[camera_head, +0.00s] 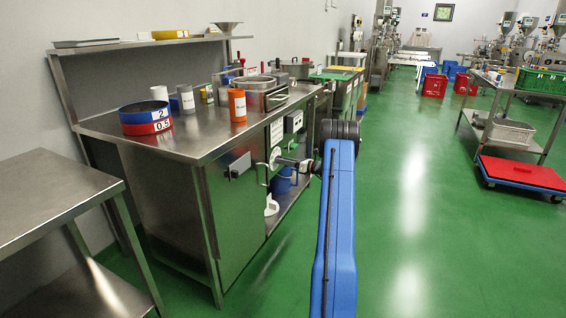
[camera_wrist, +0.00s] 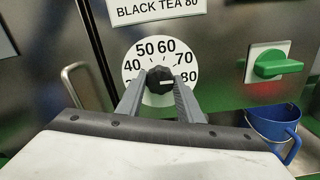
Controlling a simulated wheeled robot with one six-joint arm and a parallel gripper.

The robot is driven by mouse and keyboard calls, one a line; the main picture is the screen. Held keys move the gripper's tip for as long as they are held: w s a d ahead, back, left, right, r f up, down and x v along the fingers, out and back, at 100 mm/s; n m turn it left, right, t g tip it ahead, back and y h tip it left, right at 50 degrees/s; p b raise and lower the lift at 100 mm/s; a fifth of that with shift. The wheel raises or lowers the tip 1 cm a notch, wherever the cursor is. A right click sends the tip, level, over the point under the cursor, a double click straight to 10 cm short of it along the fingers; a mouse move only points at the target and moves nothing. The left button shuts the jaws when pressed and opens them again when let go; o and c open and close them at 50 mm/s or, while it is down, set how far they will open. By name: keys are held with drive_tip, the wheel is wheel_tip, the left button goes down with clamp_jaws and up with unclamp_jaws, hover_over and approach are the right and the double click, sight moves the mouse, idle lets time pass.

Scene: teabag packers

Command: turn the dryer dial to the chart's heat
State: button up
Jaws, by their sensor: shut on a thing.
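The dryer dial is a black knob (camera_wrist: 160,80) on a round white scale plate (camera_wrist: 137,53), numbered up to 80, on a steel front. A pale mark on the knob points right, roughly toward the 80. The plate above, a white chart label (camera_wrist: 156,10), reads "BLACK TEA 80"; its upper part is cut off. My gripper (camera_wrist: 160,88) is shut on the knob, one finger on each side. In the head view the scale plate (camera_head: 275,159) is on the bench's right side, with my gripper (camera_head: 284,162) against it.
A green switch handle (camera_wrist: 278,66) is right of the dial, above a blue jug (camera_wrist: 272,124). A metal door handle (camera_wrist: 78,88) is at the left. The steel bench (camera_head: 160,146) carries several containers. Green floor (camera_head: 420,210) is open to the right.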

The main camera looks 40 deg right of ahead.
drive_tip(key=shift+s+f+m, duration=0.1)
drive_tip(key=shift+f+m, duration=0.05)
drive_tip(key=shift+m, duration=0.65)
drive_tip(key=o, duration=1.1)
drive_tip(key=shift+c, duration=0.2)
drive_tip(key=shift+s+d, duration=0.1)
drive_tip(key=v, duration=1.7)
drive_tip(key=shift+s+d, duration=0.1)
